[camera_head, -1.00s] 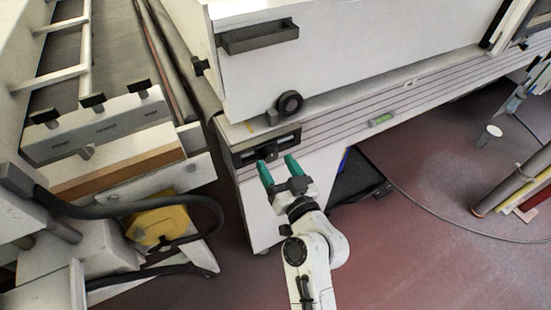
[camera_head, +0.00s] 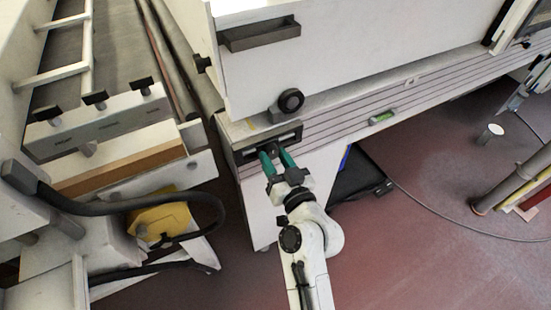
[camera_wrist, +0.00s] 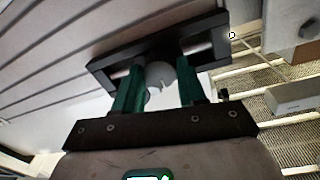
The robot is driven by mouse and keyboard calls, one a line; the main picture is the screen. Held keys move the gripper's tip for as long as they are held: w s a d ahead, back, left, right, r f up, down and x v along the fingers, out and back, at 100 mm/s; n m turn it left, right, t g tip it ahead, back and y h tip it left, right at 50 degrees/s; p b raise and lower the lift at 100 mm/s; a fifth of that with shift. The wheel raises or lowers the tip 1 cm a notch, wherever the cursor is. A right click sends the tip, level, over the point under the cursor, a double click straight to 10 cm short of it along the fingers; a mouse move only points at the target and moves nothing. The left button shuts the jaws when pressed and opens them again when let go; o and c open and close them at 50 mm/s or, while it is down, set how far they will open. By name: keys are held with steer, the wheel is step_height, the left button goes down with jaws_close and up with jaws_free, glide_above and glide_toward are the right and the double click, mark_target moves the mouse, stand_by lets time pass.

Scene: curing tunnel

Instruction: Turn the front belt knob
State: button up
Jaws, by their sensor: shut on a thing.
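The front belt knob (camera_wrist: 161,74) is a grey rounded knob in a dark rectangular frame (camera_wrist: 108,66) in the wrist view. In the head view the frame (camera_head: 243,155) sits at the left end of the ribbed white front rail. The knob there is small and partly hidden by my fingers. My gripper (camera_head: 275,155) has its two green fingers at the frame, one on each side of the knob. It is shut on the knob; the wrist view shows the fingers (camera_wrist: 159,68) on both sides of it. The exact contact is hard to see.
A round black wheel (camera_head: 291,101) and a dark handle (camera_head: 260,36) are on the white housing above. At left stand a ladder-like rack, a hose and a yellow block (camera_head: 160,222).

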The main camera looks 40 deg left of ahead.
steer(key=shift+c, duration=0.9)
steer(key=shift+m, duration=0.3)
steer(key=m+p, duration=0.1)
steer(key=m, duration=0.2)
steer(key=shift+r, duration=0.1)
steer(key=shift+m+p, duration=0.5)
steer(key=shift+m, duration=1.5)
steer(key=o, duration=1.1)
steer(key=shift+c, duration=0.2)
steer(key=shift+d, duration=0.1)
